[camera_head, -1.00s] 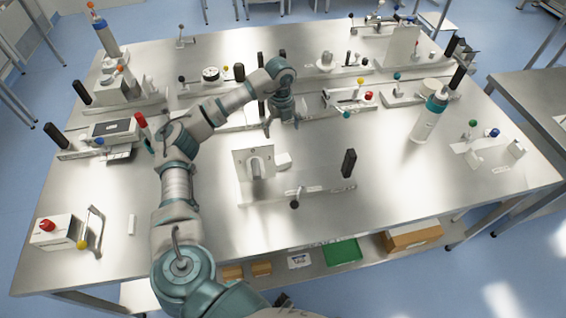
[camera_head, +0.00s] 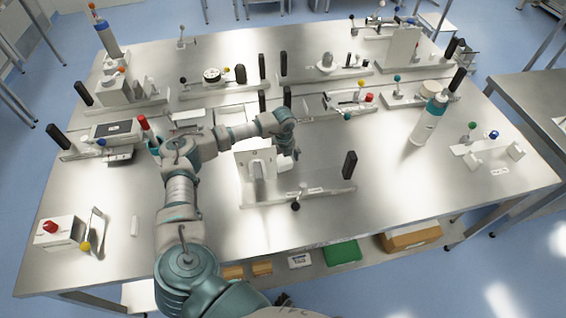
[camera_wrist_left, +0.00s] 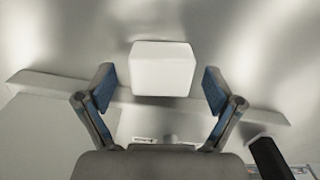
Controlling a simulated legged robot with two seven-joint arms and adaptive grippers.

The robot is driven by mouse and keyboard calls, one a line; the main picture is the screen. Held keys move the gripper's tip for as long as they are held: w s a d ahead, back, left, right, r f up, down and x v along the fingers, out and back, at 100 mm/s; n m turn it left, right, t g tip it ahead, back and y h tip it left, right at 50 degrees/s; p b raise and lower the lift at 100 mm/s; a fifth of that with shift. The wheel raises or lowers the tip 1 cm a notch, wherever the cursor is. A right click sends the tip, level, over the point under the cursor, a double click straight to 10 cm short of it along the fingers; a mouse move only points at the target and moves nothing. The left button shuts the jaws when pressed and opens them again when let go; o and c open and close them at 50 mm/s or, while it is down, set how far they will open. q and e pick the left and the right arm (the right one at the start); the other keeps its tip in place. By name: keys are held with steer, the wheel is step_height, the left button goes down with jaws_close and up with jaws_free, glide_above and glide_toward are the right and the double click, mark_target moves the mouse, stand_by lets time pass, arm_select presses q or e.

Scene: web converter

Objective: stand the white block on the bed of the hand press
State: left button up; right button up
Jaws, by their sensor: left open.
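The white block (camera_wrist_left: 162,69) shows in the left wrist view as a pale box with rounded edges. In the head view my arm hides it. My left gripper (camera_wrist_left: 160,88) is open, with blue-padded fingers on both sides of the block and a visible gap on each side. I cannot tell how deep the block sits between them. In the head view the left gripper (camera_head: 287,162) points down just behind a white fixture (camera_head: 253,167) with an upright plate and long base. I cannot tell for sure that this fixture is the hand press. My right gripper is not in view.
A black upright handle (camera_head: 349,165) stands at the fixture's right end and a dark knob (camera_head: 295,207) at its front. A teal-banded bottle (camera_head: 427,119) stands further right. A red-button box (camera_head: 57,231) is front left. Bare tabletop (camera_head: 420,190) lies to the right.

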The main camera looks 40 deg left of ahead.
arm_select(q)
steer(key=shift+a+f, duration=0.15)
steer(key=shift+f, duration=0.6)
steer(key=shift+d, duration=0.2)
steer(key=shift+d+r, duration=0.1)
steer(key=shift+c, duration=1.2)
steer(key=shift+d, duration=0.1)
steer(key=c, duration=1)
steer(key=shift+c, duration=0.8)
steer(key=shift+r, duration=0.1)
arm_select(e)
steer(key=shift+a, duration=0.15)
